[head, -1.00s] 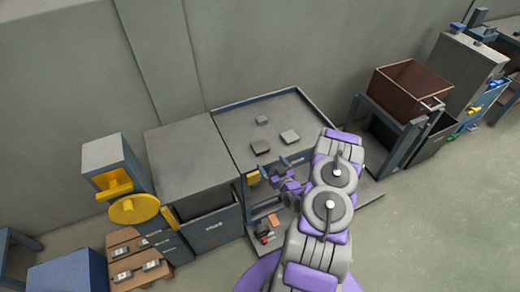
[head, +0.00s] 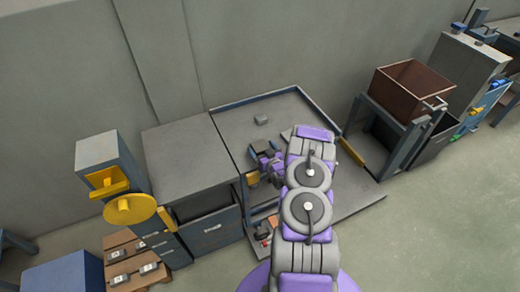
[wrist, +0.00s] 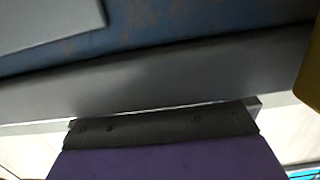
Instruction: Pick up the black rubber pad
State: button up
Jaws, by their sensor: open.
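My gripper (head: 266,154) is open over the front left of the grey workbench top. It is at the spot where the black rubber pad lay in the earlier head view. The pad is now mostly or fully covered by the gripper, and I cannot tell whether the jaws are around it or touching it. In the wrist view, a purple part of my gripper (wrist: 165,160) with a dark edge fills the bottom middle. The pad cannot be made out there.
A small grey block (head: 261,121) lies farther back on the workbench (head: 235,122). A grey-topped cabinet (head: 185,155) adjoins its left side. A brown bin (head: 405,90) stands at the right. A raised rim runs along the bench's back.

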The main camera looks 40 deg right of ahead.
jog(key=shift+c, duration=0.5)
jog(key=c, duration=0.9)
jog(key=shift+c, duration=0.2)
jog(key=shift+r, duration=0.15)
